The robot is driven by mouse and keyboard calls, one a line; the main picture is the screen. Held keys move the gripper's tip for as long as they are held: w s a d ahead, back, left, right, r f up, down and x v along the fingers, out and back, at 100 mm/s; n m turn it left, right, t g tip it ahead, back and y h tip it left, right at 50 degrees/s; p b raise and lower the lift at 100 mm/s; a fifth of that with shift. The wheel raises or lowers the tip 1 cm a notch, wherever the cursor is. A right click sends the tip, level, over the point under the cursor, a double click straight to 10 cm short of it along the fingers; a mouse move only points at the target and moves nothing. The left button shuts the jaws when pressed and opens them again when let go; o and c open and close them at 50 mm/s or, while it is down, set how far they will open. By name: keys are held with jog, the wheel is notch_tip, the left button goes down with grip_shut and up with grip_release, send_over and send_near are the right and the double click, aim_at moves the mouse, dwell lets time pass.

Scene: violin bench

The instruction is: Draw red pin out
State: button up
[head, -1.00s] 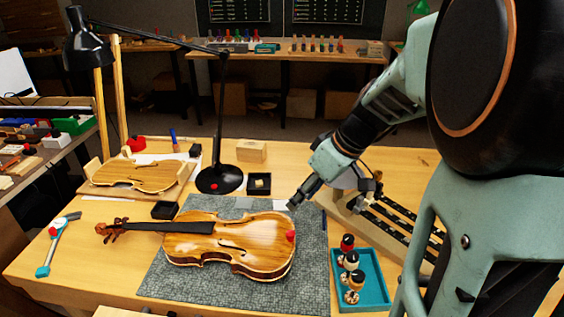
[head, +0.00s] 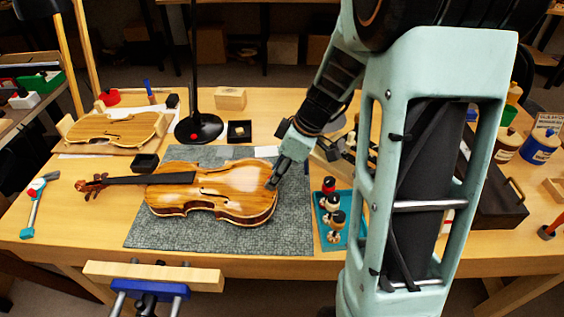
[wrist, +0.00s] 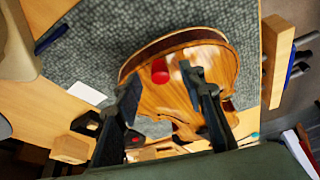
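The violin (head: 215,192) lies on a grey mat (head: 150,232), its neck to the left in the head view. In the wrist view, the red pin (wrist: 160,71) stands at the end of the violin body (wrist: 190,90). My gripper (head: 272,182) is at the right end of the violin body and hides the pin in the head view. In the wrist view, my gripper (wrist: 159,77) is open, with one finger on each side of the pin. A gap shows on both sides, so neither finger seems to touch it.
A teal tray (head: 325,240) with several clamps stands right of the mat. A black lamp (head: 198,127), a small dark box (head: 239,131) and a wooden block (head: 230,98) stand behind. A violin plate (head: 115,129) lies at the back left.

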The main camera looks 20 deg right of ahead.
jog(key=shift+w+a+f, duration=0.1)
jog(key=shift+a+f, duration=0.1)
jog(key=shift+f, duration=0.35)
grip_shut()
dwell(0.4)
